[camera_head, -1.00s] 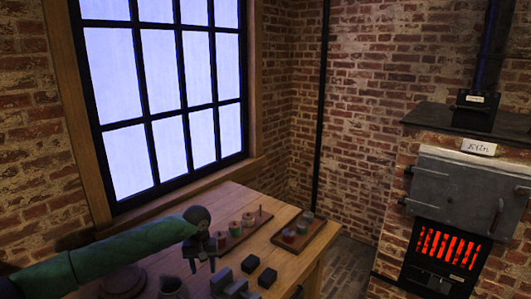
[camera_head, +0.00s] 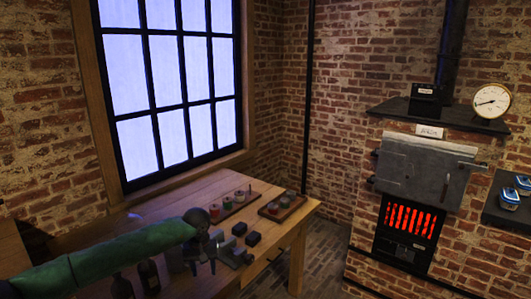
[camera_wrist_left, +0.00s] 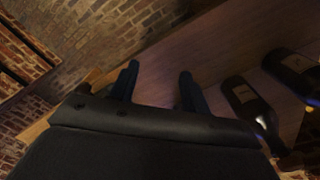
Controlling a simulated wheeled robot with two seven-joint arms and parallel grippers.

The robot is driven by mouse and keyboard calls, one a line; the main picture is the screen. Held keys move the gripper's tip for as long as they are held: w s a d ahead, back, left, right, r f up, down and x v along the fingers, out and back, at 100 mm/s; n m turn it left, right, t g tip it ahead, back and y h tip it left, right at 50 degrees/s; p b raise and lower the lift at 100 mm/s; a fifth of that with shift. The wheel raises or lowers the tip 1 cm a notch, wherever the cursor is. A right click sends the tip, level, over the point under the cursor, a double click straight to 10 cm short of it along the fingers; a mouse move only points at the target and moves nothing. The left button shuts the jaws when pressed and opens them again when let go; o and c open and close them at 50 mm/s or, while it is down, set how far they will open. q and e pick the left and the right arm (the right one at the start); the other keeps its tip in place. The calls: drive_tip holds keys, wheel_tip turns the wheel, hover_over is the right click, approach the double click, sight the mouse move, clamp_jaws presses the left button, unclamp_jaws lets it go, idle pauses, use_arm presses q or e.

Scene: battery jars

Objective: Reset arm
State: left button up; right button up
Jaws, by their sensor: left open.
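My left arm, in a green sleeve, reaches in from the left over the wooden table (camera_head: 180,197) in the head view. My left gripper (camera_head: 203,266) hangs at its end with the fingers pointing down. In the left wrist view the two dark fingers of the left gripper (camera_wrist_left: 158,88) stand apart with only table wood between them, so it is open and empty. My right gripper is in neither view.
Small dark blocks (camera_head: 253,239) and trays of jars (camera_head: 283,206) lie farther back. A brick kiln (camera_head: 408,215) with glowing bars stands right, beyond open floor.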

use_arm(q)
drive_tip(key=s+d+f+n+t+h, duration=0.2)
drive_tip(key=s+d+n+t+h, duration=0.15)
drive_tip(key=d+n+h, duration=0.65)
drive_tip(key=s+d+f+n+t+h, duration=0.1)
drive_tip(key=s+d+n+t+h, duration=0.35)
drive_tip(key=d+n, duration=1.05)
drive_tip(key=s+a+f+n+t+y, duration=0.35)
drive_tip(key=a+f+n+y, duration=0.3)
drive_tip(key=f+n, duration=0.6)
drive_tip(key=s+a+f+n+t+y, duration=0.3)
drive_tip(key=a+f+n+y, duration=0.5)
drive_tip(key=n, duration=0.8)
drive_tip(key=s+a+f+n+g, duration=0.2)
drive_tip(key=s+f+n+g, duration=0.2)
drive_tip(key=s+f, duration=0.3)
drive_tip(key=s+a+f+n+g, duration=0.2)
drive_tip(key=s+f+n+g, duration=0.3)
drive_tip(key=s, duration=1.1)
drive_tip(key=s+a+f+n+g, duration=0.2)
drive_tip(key=s+f+n+g, duration=0.2)
drive_tip(key=s+f, duration=0.5)
drive_tip(key=s+n, duration=0.2)
drive_tip(key=s, duration=0.1)
drive_tip(key=shift+s+a+h, duration=0.3)
drive_tip(key=shift+a, duration=0.05)
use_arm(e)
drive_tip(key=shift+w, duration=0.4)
